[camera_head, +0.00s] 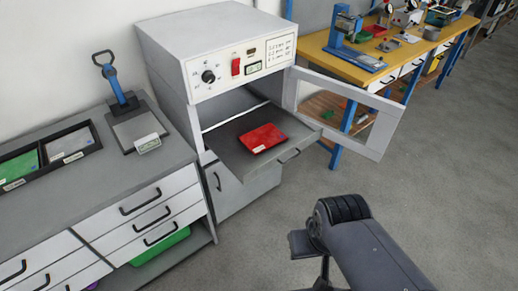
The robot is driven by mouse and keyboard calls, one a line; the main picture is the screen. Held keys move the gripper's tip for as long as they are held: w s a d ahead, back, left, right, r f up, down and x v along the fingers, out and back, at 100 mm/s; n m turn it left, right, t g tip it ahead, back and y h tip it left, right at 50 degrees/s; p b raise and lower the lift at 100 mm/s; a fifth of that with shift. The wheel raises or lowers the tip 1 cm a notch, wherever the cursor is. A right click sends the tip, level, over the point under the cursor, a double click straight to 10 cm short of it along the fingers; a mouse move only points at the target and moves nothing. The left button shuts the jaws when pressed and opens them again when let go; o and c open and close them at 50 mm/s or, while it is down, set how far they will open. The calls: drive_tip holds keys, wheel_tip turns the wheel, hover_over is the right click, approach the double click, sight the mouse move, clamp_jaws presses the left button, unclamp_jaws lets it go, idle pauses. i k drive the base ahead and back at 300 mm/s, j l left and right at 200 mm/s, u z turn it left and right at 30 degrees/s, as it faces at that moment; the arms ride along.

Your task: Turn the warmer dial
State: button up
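The warmer (240,22) is a white cabinet with a control panel on its upper front. Its dial (208,77) is a round black knob at the panel's left, with marks around it. The exact angle of its pointer is too small to read. A red switch (236,66) and a small display (254,67) sit to the dial's right. My dark arm is at the lower right, well below and apart from the dial. I cannot make out my gripper's fingers in this view.
The warmer's windowed door (376,137) stands open to the right. A grey shelf (232,148) is pulled out, bearing a red piece (263,138). A workbench (90,187) with drawers stands at left, a yellow bench (385,66) behind. The floor at right is clear.

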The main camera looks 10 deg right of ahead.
sight(208, 77)
drive_tip(key=i+l, duration=0.2)
drive_tip(key=i, duration=0.3)
drive_tip(key=i+l, duration=0.2)
drive_tip(key=i, duration=0.3)
